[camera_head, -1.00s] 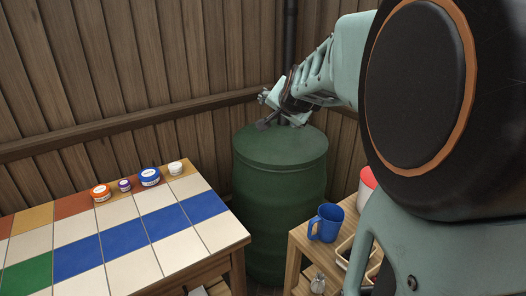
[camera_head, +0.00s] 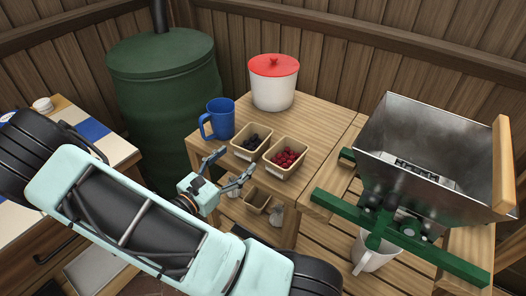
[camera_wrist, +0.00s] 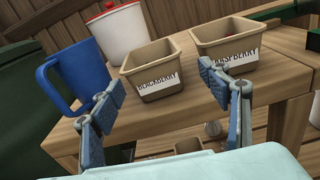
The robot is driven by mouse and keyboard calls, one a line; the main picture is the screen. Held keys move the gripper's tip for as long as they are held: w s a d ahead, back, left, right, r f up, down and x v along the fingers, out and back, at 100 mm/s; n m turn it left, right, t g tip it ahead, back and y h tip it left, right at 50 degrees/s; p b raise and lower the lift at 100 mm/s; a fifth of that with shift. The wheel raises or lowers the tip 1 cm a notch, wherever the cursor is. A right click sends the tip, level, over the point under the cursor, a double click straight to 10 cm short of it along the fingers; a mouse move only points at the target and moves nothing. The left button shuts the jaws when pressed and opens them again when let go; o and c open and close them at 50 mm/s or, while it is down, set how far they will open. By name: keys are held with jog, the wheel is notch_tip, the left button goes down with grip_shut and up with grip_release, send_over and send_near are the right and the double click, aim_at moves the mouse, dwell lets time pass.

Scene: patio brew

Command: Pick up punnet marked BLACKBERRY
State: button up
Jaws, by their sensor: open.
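The BLACKBERRY punnet (camera_wrist: 155,72) is a tan open box with a white label, standing on the wooden table. In the head view this punnet (camera_head: 252,143) holds dark berries. My gripper (camera_head: 229,170) is open and empty, just in front of the table's near edge. In the wrist view the fingers of my gripper (camera_wrist: 166,92) spread to either side of the BLACKBERRY punnet, which lies ahead of them and apart from them. The punnet marked RASPBERRY (camera_wrist: 226,50) stands close on the right and holds red berries in the head view (camera_head: 286,158).
A blue mug (camera_head: 218,119) stands left of the punnets, near the left finger's line. A white pot with a red lid (camera_head: 273,82) is behind. A metal hopper with green parts (camera_head: 425,140) is at right. A green barrel (camera_head: 165,85) stands left.

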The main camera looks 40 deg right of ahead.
aim_at(242, 152)
jog(key=shift+w+a+f+n+t, duration=0.15)
jog(key=shift+w+f+n+t, duration=0.15)
jog(key=shift+n+t, duration=0.3)
jog(key=shift+w+d, duration=0.1)
jog(key=shift+d, duration=0.15)
jog(key=x, duration=0.4)
jog(key=shift+w+d+b, duration=0.2)
jog(key=shift+d+b, duration=0.05)
jog(key=shift+b, duration=0.15)
jog(key=shift+b+x, duration=0.6)
jog(key=shift+x, duration=2.15)
jog(key=shift+r, duration=0.15)
jog(key=shift+c, duration=0.4)
jog(key=c, duration=0.9)
